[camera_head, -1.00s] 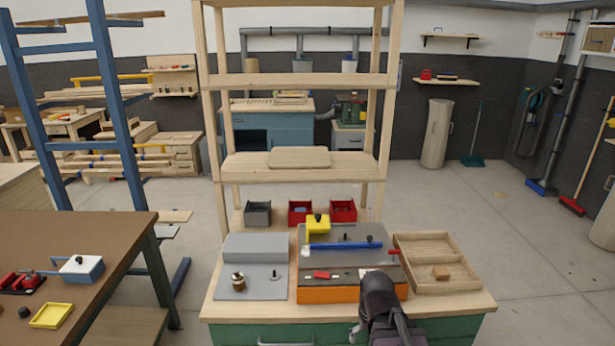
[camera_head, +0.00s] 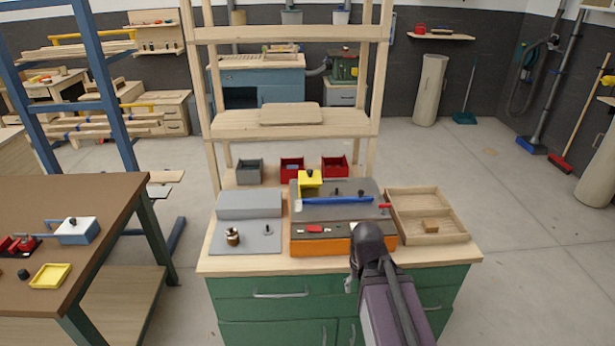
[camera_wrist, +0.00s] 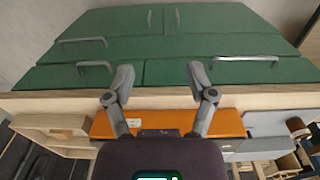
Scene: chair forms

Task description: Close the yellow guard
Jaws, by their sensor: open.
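The yellow guard (camera_head: 310,181) is a small block-like piece with a dark knob, at the back left of a grey and orange machine (camera_head: 318,246) on the bench. It appears raised, though its exact angle is hard to tell. My gripper (camera_wrist: 160,82) is open and empty in the wrist view, near the bench's front edge, well apart from the guard. In the head view my arm hides most of the gripper. The wrist view does not clearly show the guard.
A grey plate (camera_head: 248,238) with small metal parts is left of the machine. A wooden tray (camera_head: 398,223) with a block is on the right. Red and grey bins (camera_head: 249,172) stand behind, below shelf posts. Green drawers (camera_head: 280,293) are below the bench top.

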